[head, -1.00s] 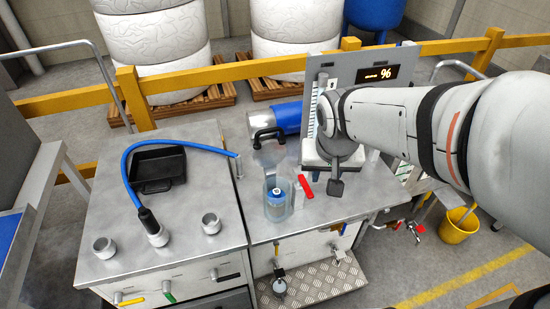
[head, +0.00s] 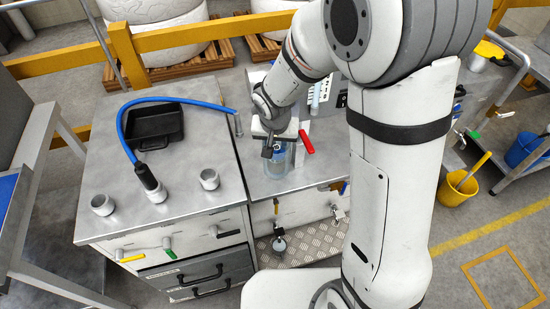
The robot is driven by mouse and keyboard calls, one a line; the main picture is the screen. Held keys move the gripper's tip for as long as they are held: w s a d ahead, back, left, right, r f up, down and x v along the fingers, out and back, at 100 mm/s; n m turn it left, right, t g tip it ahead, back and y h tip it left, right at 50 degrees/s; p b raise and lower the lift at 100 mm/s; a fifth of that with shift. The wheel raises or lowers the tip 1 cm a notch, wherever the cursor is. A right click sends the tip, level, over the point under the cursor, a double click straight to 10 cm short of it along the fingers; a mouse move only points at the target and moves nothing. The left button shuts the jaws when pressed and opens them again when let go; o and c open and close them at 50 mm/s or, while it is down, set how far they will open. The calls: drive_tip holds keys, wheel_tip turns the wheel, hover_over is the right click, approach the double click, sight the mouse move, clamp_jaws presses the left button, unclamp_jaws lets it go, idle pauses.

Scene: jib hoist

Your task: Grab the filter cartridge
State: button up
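A clear cylindrical vessel (head: 287,165) stands on the right metal worktop. A small blue-and-white piece (head: 280,158), which looks like the filter cartridge, shows faintly inside it. My gripper (head: 268,150) is right over the vessel's mouth, pointing down, and covers its rim and most of the piece. One dark finger shows at the vessel's left front side. I cannot see whether the fingers touch the cartridge or how far apart they are.
A red valve lever (head: 306,142) is close to the right of the vessel. A black tray (head: 154,126) and metal cups (head: 209,179) are on the left worktop.

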drive_tip(key=shift+x, duration=1.4)
clamp_jaws()
